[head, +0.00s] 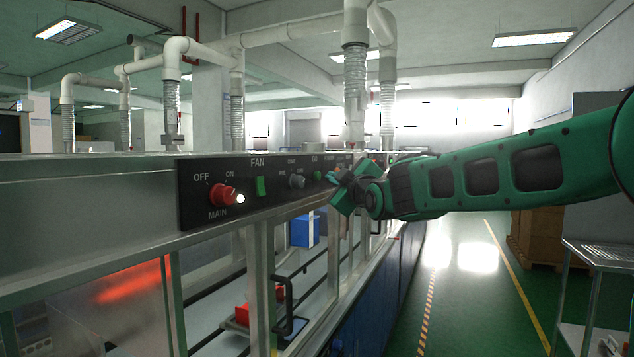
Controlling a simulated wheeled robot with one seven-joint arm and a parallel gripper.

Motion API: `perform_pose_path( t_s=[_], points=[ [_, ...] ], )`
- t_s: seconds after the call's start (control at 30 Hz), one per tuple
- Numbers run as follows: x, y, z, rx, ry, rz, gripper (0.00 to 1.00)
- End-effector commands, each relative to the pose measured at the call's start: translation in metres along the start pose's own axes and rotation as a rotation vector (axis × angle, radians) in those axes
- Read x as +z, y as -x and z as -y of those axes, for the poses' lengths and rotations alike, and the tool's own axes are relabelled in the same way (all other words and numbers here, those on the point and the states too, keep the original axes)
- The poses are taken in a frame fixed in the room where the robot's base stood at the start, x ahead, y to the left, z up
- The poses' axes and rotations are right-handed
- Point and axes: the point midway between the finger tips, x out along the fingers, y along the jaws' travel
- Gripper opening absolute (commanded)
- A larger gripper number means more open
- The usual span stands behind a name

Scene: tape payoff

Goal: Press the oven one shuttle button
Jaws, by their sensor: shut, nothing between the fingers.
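The black control panel (270,205) runs along the oven front, left of centre. It carries a red MAIN knob (223,194) with OFF and ON marks, a green FAN switch (260,186), a grey selector knob (297,181) and a small round green button (317,175) whose label looks like GO. No label that I can read says shuttle. My gripper (345,190) is shut and empty in front of the panel's far right end, just right of the green button. It hides part of that end, and I cannot tell whether it touches the panel.
A white light (241,199) glows beside the red knob. Below the panel are metal posts, a black handle (289,305), a red block (243,313) and a blue box (305,231). The green aisle floor (465,300) is clear. A wire-shelf rack (595,255) stands at right.

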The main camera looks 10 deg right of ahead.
Motion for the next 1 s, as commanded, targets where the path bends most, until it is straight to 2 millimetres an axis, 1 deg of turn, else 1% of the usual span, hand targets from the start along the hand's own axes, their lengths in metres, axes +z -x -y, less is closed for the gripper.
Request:
perform_pose_path(
  t_s=[0.37,1.0],
  points=[
    [-0.0057,-0.0033,0.0036,0.000,0.000,0.000,0.00],
    [-0.0077,-0.0053,0.0052,-0.001,0.000,-0.001,0.00]
  ],
)
